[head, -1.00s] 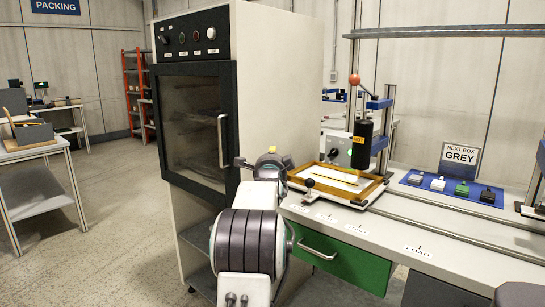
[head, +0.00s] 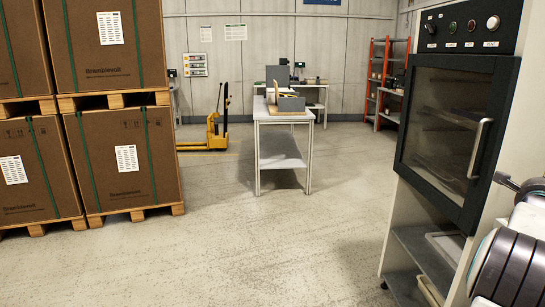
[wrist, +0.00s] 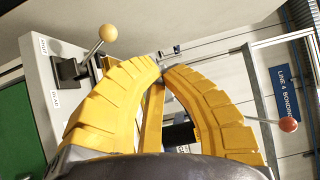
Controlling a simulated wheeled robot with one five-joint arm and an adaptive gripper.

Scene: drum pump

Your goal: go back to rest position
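My gripper (wrist: 162,72) shows in the wrist view as two ribbed yellow fingers. Their tips meet, and I see nothing held between them. In the head view only part of my arm shows at the right edge; the gripper is outside that picture. In the wrist view a lever with a cream ball knob (wrist: 108,33) is at upper left of the fingers, and a red ball knob (wrist: 288,124) is at the right, both apart from the fingers.
A cabinet with a dark glass door (head: 455,135) stands close on the right beside my arm. Stacked cartons on pallets (head: 125,158) fill the left. A table (head: 283,116) and a yellow pallet truck (head: 215,132) stand farther back. The floor (head: 240,250) in front is clear.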

